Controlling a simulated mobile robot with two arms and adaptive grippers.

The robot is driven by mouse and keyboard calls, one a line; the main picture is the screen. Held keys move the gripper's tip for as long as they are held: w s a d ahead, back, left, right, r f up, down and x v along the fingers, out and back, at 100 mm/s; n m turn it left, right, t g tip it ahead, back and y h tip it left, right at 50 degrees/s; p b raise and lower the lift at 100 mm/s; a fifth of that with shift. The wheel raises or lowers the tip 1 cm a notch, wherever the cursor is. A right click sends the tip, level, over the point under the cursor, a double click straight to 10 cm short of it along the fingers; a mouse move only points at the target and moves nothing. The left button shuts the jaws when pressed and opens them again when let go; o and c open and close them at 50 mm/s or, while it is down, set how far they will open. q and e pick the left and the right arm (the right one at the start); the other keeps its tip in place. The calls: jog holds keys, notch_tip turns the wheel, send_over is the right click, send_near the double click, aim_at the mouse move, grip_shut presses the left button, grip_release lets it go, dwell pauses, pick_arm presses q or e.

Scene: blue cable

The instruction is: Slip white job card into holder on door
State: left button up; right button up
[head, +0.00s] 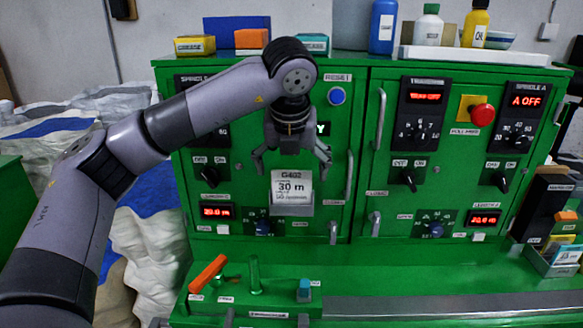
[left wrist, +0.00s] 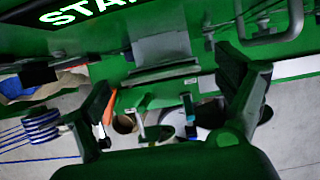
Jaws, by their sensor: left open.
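The white job card (head: 291,184), printed "G402" and "30 m", stands upright in the grey holder (head: 292,209) on the left green door. The holder covers its lower edge. My left gripper (head: 292,166) is open in front of the door, with its fingers spread on either side of the card's top and apart from it. In the left wrist view, the open fingers (left wrist: 164,72) frame the grey card (left wrist: 161,47) and the holder's edge (left wrist: 161,75), with nothing between them. My right gripper is not in view.
A door handle (head: 349,176) stands right of the card. Below, a ledge carries an orange-handled lever (head: 208,273) and a green post (head: 254,274). Bottles and boxes, including a blue bottle (head: 382,27), stand on the cabinet top. A small tray of cards (head: 553,265) is at the right.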

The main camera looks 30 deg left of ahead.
pick_arm(q)
jog(key=shift+r, duration=0.1)
jog(key=shift+r, duration=0.3)
jog(key=v, duration=1.1)
jog(key=shift+s+d+r, duration=0.1)
jog(key=shift+s+r, duration=0.05)
